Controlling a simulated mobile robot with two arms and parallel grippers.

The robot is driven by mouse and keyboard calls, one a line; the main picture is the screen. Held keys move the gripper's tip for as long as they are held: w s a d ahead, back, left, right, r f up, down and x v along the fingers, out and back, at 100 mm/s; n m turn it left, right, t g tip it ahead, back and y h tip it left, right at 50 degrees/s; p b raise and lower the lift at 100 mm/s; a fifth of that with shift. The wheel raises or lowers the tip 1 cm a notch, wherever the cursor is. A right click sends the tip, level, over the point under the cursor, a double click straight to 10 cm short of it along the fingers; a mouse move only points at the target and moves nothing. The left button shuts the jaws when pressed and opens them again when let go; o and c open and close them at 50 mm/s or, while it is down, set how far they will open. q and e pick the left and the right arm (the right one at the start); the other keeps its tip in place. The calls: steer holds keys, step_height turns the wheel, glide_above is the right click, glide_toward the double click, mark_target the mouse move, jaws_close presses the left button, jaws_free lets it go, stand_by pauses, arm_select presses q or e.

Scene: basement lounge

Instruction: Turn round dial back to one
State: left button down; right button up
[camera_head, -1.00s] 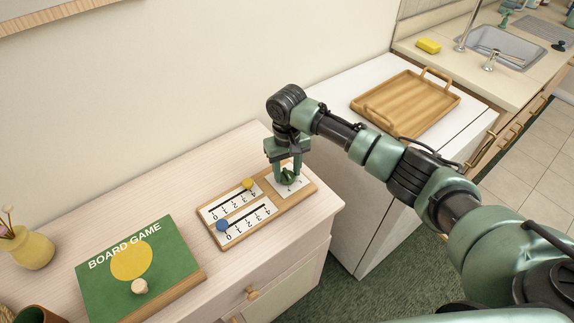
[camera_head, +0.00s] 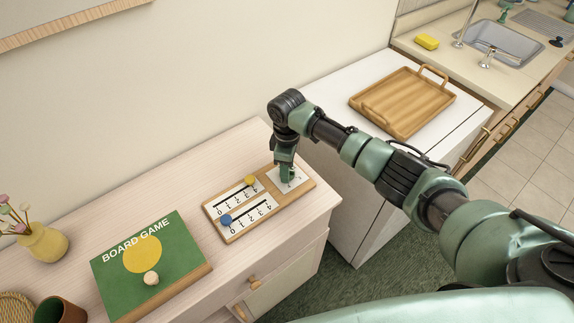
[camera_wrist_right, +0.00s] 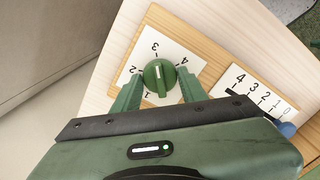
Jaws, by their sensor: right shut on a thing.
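The green round dial (camera_wrist_right: 159,76) sits on a white card numbered 1 to 4 at one end of the wooden score board (camera_head: 303,187). In the head view the right gripper (camera_head: 286,173) mostly hides the dial. My left gripper is not in view.
A yellow slider knob (camera_head: 251,181) and a blue slider knob (camera_head: 226,219) sit on the score board's numbered tracks. A green board game box (camera_head: 184,249) lies to the left. A wooden tray (camera_head: 385,122) stands on the white cabinet behind my arm.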

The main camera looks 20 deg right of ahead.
steer(key=n, duration=0.2)
steer(key=shift+r+n, duration=0.1)
steer(key=shift+n, duration=0.3)
steer(key=n, duration=0.3)
steer(key=shift+w+n, duration=0.1)
steer(key=shift+n, duration=0.2)
steer(key=n, duration=0.3)
steer(key=shift+n, duration=0.3)
steer(key=n, duration=0.3)
steer(key=shift+n, duration=0.4)
steer(key=n+b, duration=0.1)
steer(key=n, duration=0.2)
steer(key=shift+n, duration=0.3)
steer(key=n+b, duration=0.1)
steer(key=n, duration=0.2)
steer(key=shift+n, duration=0.3)
steer(key=n+b, duration=0.1)
steer(key=n, duration=0.3)
steer(key=shift+r+n+b, duration=0.1)
steer(key=shift+n+b, duration=0.3)
steer(key=shift+n, duration=1)
